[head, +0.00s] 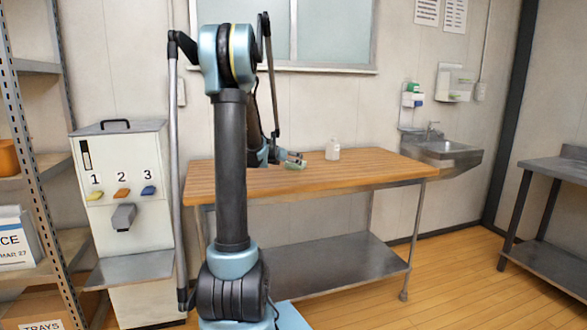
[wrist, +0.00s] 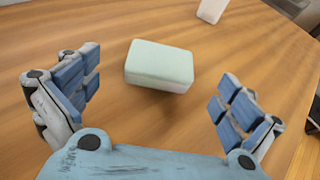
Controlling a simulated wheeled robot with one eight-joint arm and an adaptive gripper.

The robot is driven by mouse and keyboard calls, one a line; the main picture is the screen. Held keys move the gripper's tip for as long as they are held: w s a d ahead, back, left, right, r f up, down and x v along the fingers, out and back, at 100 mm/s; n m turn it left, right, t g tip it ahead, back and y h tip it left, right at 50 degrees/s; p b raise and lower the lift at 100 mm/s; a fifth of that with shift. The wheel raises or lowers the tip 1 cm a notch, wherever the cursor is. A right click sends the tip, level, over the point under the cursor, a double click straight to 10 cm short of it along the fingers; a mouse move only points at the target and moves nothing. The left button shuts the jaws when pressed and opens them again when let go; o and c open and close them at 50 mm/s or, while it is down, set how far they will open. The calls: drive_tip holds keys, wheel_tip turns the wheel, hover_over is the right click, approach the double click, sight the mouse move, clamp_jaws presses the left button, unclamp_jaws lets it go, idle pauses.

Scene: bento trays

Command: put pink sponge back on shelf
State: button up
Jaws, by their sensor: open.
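No pink sponge shows in either view. A pale green, sponge-like block (wrist: 160,66) lies flat on the wooden tabletop, and it also shows small in the head view (head: 294,166). My gripper (wrist: 158,76) is open, with its blue-padded fingers spread wide to the left and right. The block lies ahead of the palm, between the lines of the fingers, and neither finger touches it. In the head view my gripper (head: 296,158) is low over the table beside the block. A metal shelf rack (head: 38,67) stands at the left edge.
A whitish bottle (head: 333,149) stands on the table (head: 375,168) beyond the block. A numbered dispenser (head: 122,220) stands left.

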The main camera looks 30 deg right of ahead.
drive_tip(key=shift+x, duration=3.8)
drive_tip(key=shift+s+f, duration=0.15)
drive_tip(key=shift+c, duration=0.2)
drive_tip(key=c, duration=0.7)
wheel_tip(320, 180, up, 10)
